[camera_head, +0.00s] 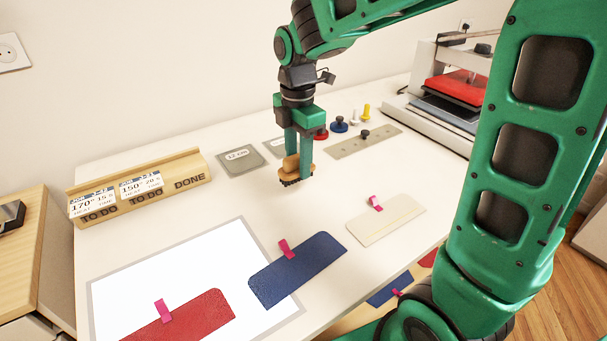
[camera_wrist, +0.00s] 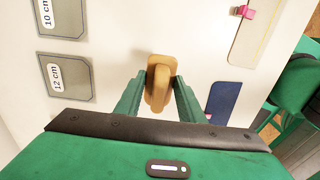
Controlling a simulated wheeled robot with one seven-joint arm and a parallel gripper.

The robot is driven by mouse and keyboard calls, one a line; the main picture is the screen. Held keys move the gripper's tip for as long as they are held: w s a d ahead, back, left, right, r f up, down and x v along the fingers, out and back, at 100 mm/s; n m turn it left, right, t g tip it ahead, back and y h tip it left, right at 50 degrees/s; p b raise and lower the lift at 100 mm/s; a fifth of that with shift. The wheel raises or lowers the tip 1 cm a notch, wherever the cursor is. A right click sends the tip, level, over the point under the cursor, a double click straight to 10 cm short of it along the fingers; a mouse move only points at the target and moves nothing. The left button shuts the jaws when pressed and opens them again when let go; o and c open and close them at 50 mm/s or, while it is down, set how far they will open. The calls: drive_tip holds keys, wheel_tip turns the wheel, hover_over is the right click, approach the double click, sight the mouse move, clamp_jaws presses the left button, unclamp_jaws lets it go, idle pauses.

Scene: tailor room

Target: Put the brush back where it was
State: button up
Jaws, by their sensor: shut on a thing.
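The brush (camera_head: 292,171) has a tan wooden body and dark bristles that point down. My gripper (camera_head: 304,150) is shut on the brush and holds it above the white table, to the right of the grey 12 cm plate. In the wrist view the brush (camera_wrist: 160,82) sits between the two green fingers of my gripper (camera_wrist: 160,90). The bristles are hidden there. In the head view the bristles appear clear of the tabletop, though the exact height is hard to tell.
Grey plates (camera_head: 241,158) lie behind the brush. A metal strip (camera_head: 352,142) and several small knobs are at the back. Red (camera_head: 180,318), blue (camera_head: 297,268) and cream (camera_head: 385,220) pieces with pink tabs lie in front. A wooden card holder (camera_head: 140,187) stands left, a heat press (camera_head: 450,85) right.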

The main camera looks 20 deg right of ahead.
drive_tip(key=shift+w+d+f, duration=0.2)
drive_tip(key=shift+d+f, duration=0.5)
drive_tip(key=shift+d, duration=0.25)
drive_tip(key=shift+f, duration=1.9)
drive_tip(key=o, duration=1.1)
drive_tip(key=shift+f, duration=0.1)
